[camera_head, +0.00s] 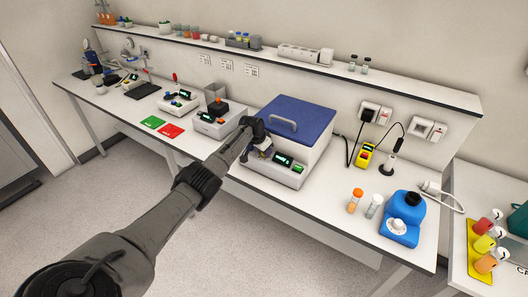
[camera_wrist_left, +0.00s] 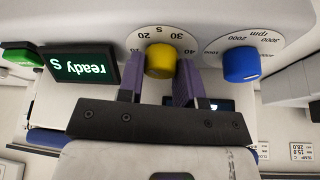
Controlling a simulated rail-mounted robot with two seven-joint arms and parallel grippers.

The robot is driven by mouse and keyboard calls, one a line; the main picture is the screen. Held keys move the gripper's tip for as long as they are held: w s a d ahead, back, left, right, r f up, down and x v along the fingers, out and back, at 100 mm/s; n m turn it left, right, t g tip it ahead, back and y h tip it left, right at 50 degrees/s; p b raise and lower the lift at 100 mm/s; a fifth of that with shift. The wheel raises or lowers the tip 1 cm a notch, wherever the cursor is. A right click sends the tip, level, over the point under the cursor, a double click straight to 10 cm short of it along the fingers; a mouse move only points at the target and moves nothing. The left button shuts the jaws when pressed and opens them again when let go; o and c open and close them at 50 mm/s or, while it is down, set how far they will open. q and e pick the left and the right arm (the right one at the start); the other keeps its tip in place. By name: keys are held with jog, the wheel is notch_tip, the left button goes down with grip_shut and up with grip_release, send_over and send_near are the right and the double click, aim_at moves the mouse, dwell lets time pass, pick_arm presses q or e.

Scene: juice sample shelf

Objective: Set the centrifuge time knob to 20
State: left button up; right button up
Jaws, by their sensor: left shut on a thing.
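The centrifuge is a white box with a blue lid (camera_head: 300,115), on the bench at the middle of the head view. The wrist view is upside down and shows its front panel: a yellow knob (camera_wrist_left: 159,62) on a white dial marked "s", with 20, 30 and 40 legible. I see no clear pointer on the knob. A blue rpm knob (camera_wrist_left: 240,64) sits to its right, and a display reading "ready S" (camera_wrist_left: 80,68) to its left. My left gripper (camera_wrist_left: 160,80) is shut on the yellow knob, a purple finger on each side. My right gripper is out of view.
A green button (camera_wrist_left: 22,54) lies beyond the display.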

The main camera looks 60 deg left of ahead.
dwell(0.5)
pick_arm(q)
jog(key=o, duration=0.6)
jog(key=shift+r, duration=0.1)
jog(key=shift+s+r, duration=0.15)
jog(key=shift+r, duration=0.15)
jog(key=p+v, duration=0.2)
jog(key=v, duration=1.1)
